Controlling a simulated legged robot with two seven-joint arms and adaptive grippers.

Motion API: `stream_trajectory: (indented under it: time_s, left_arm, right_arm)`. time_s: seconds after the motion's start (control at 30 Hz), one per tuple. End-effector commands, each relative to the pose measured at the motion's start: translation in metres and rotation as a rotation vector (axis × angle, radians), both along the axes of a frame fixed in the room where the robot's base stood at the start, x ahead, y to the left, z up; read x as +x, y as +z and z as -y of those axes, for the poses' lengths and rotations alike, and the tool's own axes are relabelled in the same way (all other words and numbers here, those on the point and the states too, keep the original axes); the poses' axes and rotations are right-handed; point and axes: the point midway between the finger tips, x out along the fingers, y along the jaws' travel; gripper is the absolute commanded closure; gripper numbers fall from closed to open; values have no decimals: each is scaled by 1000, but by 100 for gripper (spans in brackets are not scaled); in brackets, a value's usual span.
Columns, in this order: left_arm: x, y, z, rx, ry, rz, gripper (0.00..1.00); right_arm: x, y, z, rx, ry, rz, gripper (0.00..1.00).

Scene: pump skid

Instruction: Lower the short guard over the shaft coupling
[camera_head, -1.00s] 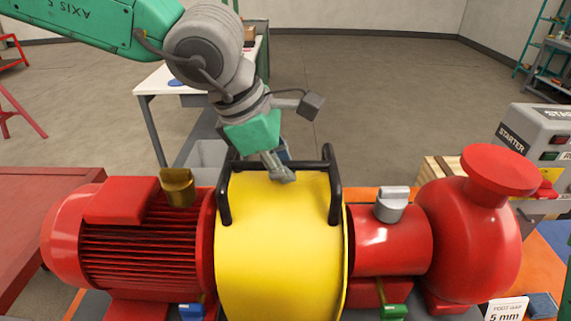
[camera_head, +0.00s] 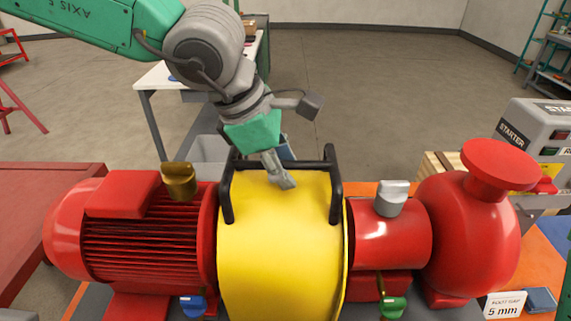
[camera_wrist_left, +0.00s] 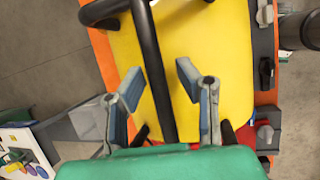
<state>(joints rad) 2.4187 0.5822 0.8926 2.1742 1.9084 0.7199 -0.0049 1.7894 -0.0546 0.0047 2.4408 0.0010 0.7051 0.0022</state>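The yellow curved guard (camera_head: 282,245) sits between the red motor (camera_head: 140,235) and the red pump (camera_head: 470,245). It hides the shaft coupling. Black tube handles (camera_head: 335,190) rise at its left and right, with a black crossbar (camera_head: 310,165) along the far side. My left gripper (camera_head: 281,180) reaches down over the guard's far top, at the crossbar. In the left wrist view my left gripper (camera_wrist_left: 160,85) has its two blue-padded fingers apart. A black bar (camera_wrist_left: 155,75) passes between them, with the yellow guard (camera_wrist_left: 205,40) behind. Contact cannot be told. My right gripper is not in view.
A brass fitting (camera_head: 179,181) stands by the motor and a grey cap (camera_head: 391,198) on the red housing. Blue (camera_head: 192,306) and green (camera_head: 393,307) tagged parts flank the guard's near side. A starter box (camera_head: 540,140) stands right, a white table (camera_head: 160,77) behind.

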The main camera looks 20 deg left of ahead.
Motion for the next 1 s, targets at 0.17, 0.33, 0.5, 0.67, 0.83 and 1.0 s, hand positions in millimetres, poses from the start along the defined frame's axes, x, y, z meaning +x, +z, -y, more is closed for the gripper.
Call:
stream_trajectory:
  time_s: [0.17, 0.33, 0.5, 0.67, 0.83, 1.0]
  left_arm:
    - [-1, 0, -2, 3, 1, -4, 71]
    - [-5, 20, -8, 0, 2, 0, 71]
    - [-15, 54, -20, -3, 3, 2, 71]
    - [-23, 83, -31, -3, 2, 1, 71]
    - [-27, 102, -38, -1, 1, 0, 71]
    - [-30, 108, -40, -1, 0, -2, 71]
  right_arm:
    - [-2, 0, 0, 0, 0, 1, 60]
    - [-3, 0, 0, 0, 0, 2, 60]
    - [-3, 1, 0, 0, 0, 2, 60]
    - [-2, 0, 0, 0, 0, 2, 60]
    - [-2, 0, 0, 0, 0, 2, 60]
    - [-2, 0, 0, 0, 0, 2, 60]
